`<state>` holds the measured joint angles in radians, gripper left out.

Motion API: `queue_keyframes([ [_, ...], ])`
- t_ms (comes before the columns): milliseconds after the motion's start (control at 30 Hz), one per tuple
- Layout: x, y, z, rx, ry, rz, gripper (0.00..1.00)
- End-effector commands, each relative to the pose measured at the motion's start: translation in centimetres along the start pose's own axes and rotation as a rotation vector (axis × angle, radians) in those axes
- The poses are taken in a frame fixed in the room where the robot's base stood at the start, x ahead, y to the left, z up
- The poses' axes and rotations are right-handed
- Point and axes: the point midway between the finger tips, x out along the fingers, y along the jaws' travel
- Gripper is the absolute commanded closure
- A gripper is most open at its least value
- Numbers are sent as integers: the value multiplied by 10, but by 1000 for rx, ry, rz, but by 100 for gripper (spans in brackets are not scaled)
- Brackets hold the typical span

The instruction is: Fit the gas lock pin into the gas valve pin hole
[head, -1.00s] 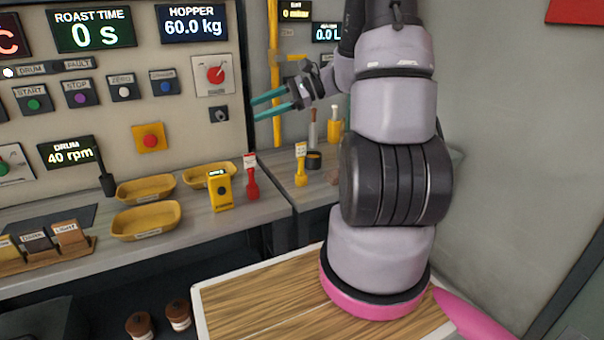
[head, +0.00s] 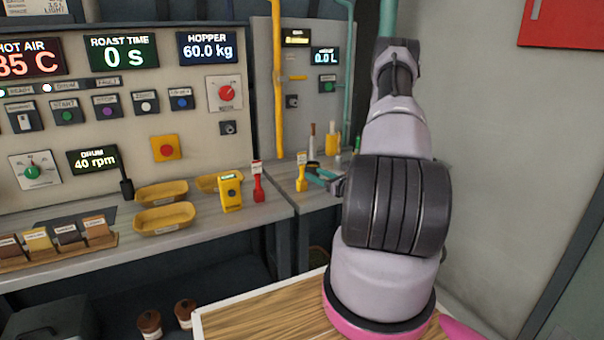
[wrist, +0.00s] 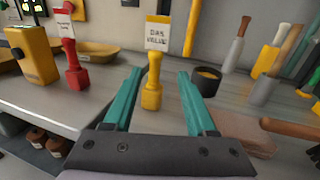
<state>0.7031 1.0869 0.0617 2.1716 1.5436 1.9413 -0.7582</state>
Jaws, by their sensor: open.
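The gas lock pin is a yellow pin with a white tag reading "GAS VALVE"; in the wrist view the yellow pin (wrist: 152,85) stands upright on the bench between the fingers. In the head view the yellow pin (head: 301,178) stands near the front left of the right-hand bench. My gripper (wrist: 155,80) is open, with its teal fingers on either side of the pin and a gap on both sides. In the head view my gripper (head: 318,175) is low beside the pin, partly hidden by my arm. I cannot make out the gas valve pin hole for certain; a yellow vertical pipe (head: 277,90) with a yellow handle stands behind.
A red tagged pin (wrist: 76,68) and a yellow handheld device (wrist: 32,50) stand to the left. A dark cup (wrist: 207,80) is close to the right finger. Several upright handled tools (wrist: 270,60) and a brown block (wrist: 245,132) lie further right.

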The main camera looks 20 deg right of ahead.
Motion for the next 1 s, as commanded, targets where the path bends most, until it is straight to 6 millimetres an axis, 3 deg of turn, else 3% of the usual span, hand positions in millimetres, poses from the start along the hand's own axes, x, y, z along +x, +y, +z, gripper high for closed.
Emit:
queue_keyframes([
  [600,70,9,-5,0,0,2,43],
  [867,74,8,-5,1,0,1,43],
  [933,74,8,-5,1,0,1,62],
  [1000,74,8,-5,1,0,1,89],
])
